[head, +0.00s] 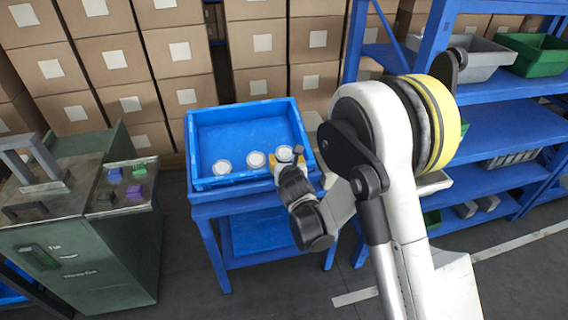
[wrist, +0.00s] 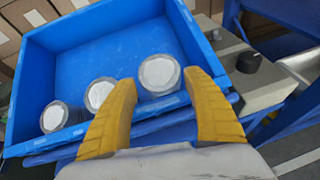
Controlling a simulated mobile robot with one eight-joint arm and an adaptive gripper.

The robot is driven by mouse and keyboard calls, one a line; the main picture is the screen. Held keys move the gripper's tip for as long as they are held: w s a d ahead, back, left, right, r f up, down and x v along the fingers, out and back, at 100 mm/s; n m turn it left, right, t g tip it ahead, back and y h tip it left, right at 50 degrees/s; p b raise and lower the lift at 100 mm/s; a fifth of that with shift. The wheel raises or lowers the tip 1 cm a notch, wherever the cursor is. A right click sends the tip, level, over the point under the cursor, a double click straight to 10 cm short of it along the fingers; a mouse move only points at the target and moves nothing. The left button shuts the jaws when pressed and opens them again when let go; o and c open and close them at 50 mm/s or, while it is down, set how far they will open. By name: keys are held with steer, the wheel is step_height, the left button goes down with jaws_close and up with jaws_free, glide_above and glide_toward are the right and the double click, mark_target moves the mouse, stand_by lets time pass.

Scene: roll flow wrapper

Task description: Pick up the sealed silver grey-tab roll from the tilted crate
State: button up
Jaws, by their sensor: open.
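The blue tilted crate (head: 240,113) rests on a blue stand and also shows in the wrist view (wrist: 62,40). Three round, silver-white rolls lie along its low front side: a left roll (head: 222,167), a middle roll (head: 257,159) and a right roll (head: 284,153). The wrist view shows the left (wrist: 53,117), middle (wrist: 98,94) and right roll (wrist: 159,74). I cannot make out tab colours or seals. My gripper (wrist: 160,78) is open, its yellow fingertips either side of the right roll in the wrist view. I cannot tell whether they touch it.
A grey box with a black knob (wrist: 248,62) is right of the crate. A green machine (head: 85,240) stands at the left. Blue shelving (head: 500,120) with bins is at the right. Stacked cartons (head: 180,60) stand behind. The crate's far part is empty.

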steer(key=b+x, duration=0.1)
steer(key=x, duration=0.2)
steer(key=shift+w+f, duration=0.2)
steer(key=shift+w, duration=0.2)
steer(key=c, duration=1.1)
steer(key=shift+o, duration=0.2)
steer(key=shift+r, duration=0.15)
